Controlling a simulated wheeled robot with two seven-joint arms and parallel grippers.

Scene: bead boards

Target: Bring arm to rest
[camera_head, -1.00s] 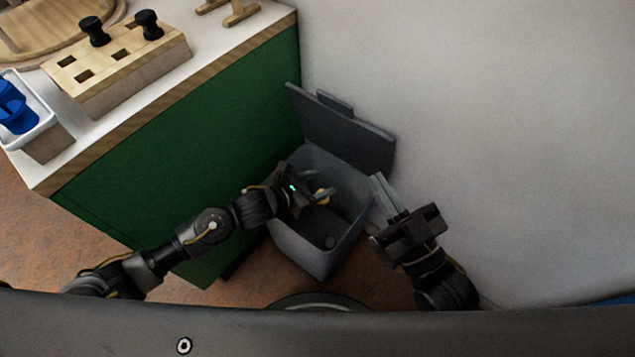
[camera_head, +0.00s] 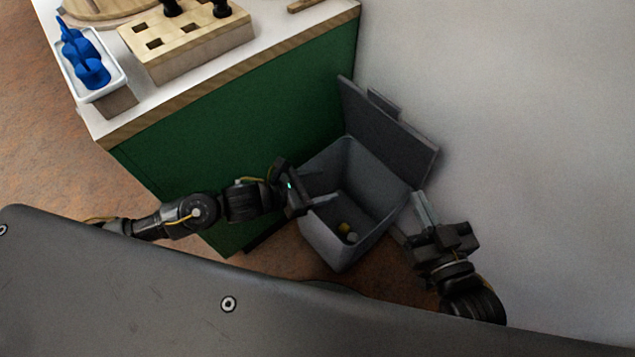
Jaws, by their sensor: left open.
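My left gripper (camera_head: 321,188) reaches in from the left. It is open and empty at the left rim of a grey bin (camera_head: 318,230), its fingers over the opening. My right gripper (camera_head: 411,212) is beside the bin's right side, close to the wall, with its fingers pointing up and left. I cannot tell whether its fingers are apart or together.
The bin's lid (camera_head: 385,135) stands open against the pale wall (camera_head: 530,120). A green-fronted counter (camera_head: 230,140) stands left of the bin. On it are a wooden block with holes (camera_head: 190,45), black pegs (camera_head: 221,9) and a white tray (camera_head: 117,75) with blue pieces (camera_head: 88,60).

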